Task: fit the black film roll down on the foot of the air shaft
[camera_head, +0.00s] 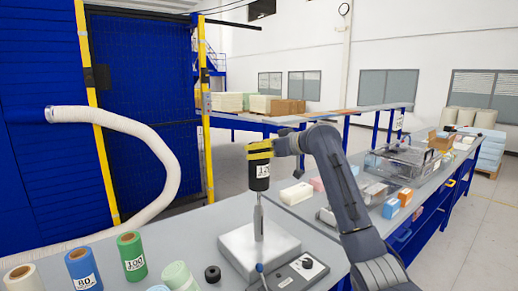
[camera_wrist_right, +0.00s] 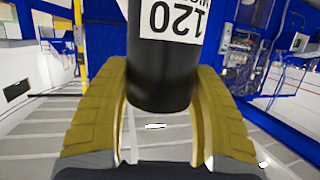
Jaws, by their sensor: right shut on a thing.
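The black film roll (camera_head: 261,183) is upright, with a white label; the wrist view shows "120" on the black roll (camera_wrist_right: 160,75). My right gripper (camera_head: 259,150) has its yellow fingers shut around the upper part of the roll. In the wrist view the fingers of my right gripper (camera_wrist_right: 161,105) flank the roll on both sides. The grey air shaft (camera_head: 258,222) stands upright on a pale square base (camera_head: 238,246). The roll is directly over the shaft's top; whether the tip is inside the roll cannot be told. My left gripper is out of view.
A control box (camera_head: 293,274) with a knob is in front. Small boxes (camera_head: 391,207) and a clear case stand to the right.

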